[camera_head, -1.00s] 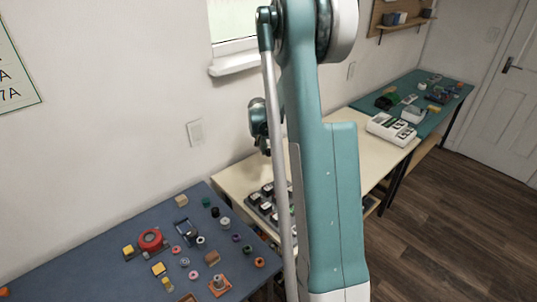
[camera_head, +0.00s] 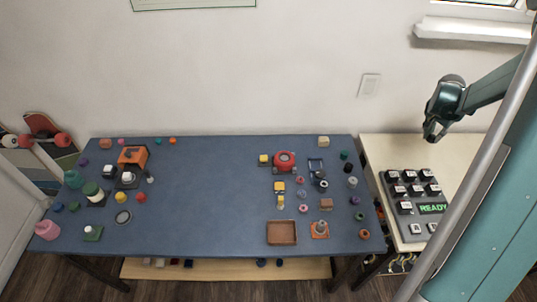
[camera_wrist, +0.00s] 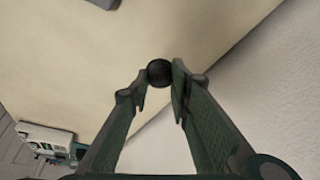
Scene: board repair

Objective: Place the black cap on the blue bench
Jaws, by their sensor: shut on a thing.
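My gripper (camera_wrist: 157,86) is shut on a small round black cap (camera_wrist: 159,72), held between the fingertips in the wrist view. In the head view my gripper (camera_head: 434,131) hangs above the back of the cream table, near the wall; the cap cannot be made out there. The blue bench (camera_head: 210,228) stands left of the cream table, with its whole top in view. My gripper is to the right of the bench and above its level.
The cream table (camera_head: 378,154) holds a dark keypad (camera_head: 415,197) with a lit READY display. Small parts crowd the bench's right part, with a red round thing (camera_head: 285,160) and a brown tray (camera_head: 281,233). Bottles stand at its left. The bench's middle is clear.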

